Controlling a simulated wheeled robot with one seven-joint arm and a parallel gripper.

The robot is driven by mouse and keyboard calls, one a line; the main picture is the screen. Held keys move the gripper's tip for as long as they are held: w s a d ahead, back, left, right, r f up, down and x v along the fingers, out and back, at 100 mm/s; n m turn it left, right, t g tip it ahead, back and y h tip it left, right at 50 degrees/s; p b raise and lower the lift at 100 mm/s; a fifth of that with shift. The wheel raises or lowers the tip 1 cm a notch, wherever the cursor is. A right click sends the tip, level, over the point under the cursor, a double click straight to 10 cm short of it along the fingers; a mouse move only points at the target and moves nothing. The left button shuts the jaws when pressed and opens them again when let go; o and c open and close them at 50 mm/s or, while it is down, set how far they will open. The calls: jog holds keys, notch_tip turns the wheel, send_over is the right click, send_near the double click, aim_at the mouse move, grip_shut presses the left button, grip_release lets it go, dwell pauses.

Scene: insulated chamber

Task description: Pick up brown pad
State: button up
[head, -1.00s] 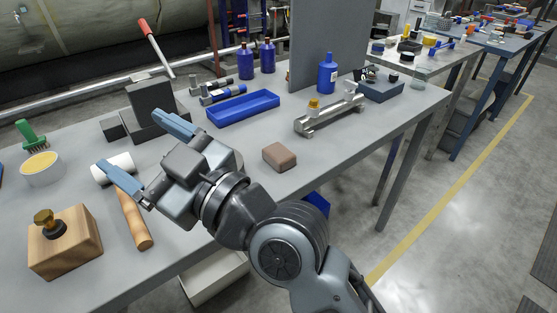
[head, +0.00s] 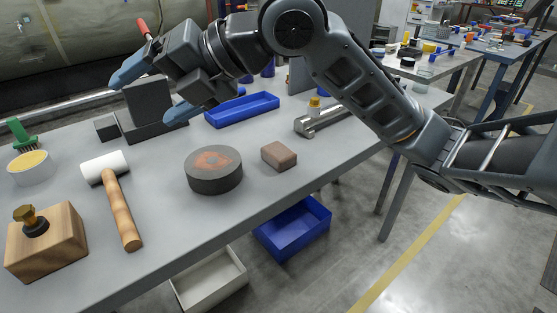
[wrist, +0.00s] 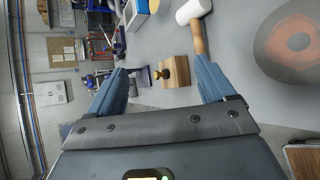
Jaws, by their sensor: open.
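The brown pad (head: 279,155) is a small reddish-brown block lying flat on the grey table, right of a round dark disc. A brown block at the lower right edge of the wrist view (wrist: 303,160) appears to be the same pad, partly cut off. My gripper (head: 148,97) is open and empty, raised above the table to the left of the pad, with its blue fingers pointing left, away from it. In the wrist view, the open fingers (wrist: 160,68) frame the wooden block with a brass knob, farther off.
The disc with an orange mark (head: 213,169) lies close left of the pad. A white-headed mallet (head: 123,205) and the knobbed wooden block (head: 47,242) are at the left. A blue tray (head: 242,110) and a metal fixture (head: 322,118) lie behind. The table's front edge is near the pad.

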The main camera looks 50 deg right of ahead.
jog(key=s+d+f+n+g+h+b, duration=0.1)
jog(key=s+d+f+n+g+h, duration=0.3)
jog(key=d+f, duration=0.5)
jog(key=g+h, duration=0.2)
jog(key=h, duration=0.2)
send_near(279, 151)
jog(key=shift+w+d+f+b, duration=0.3)
jog(key=shift+w+d+f, duration=0.15)
jog(key=shift+w+f, duration=0.15)
jog(key=shift+d+f, duration=0.15)
jog(key=shift+f, duration=0.05)
jog(key=x, duration=0.4)
jog(key=b+x, duration=0.1)
jog(key=x, duration=0.2)
jog(key=shift+s+a+f, duration=0.15)
jog(key=shift+a+f, duration=0.1)
jog(key=shift+a, duration=0.15)
jog(key=shift+c, duration=0.2)
jog(key=c, duration=1)
jog(key=shift+r, duration=0.1)
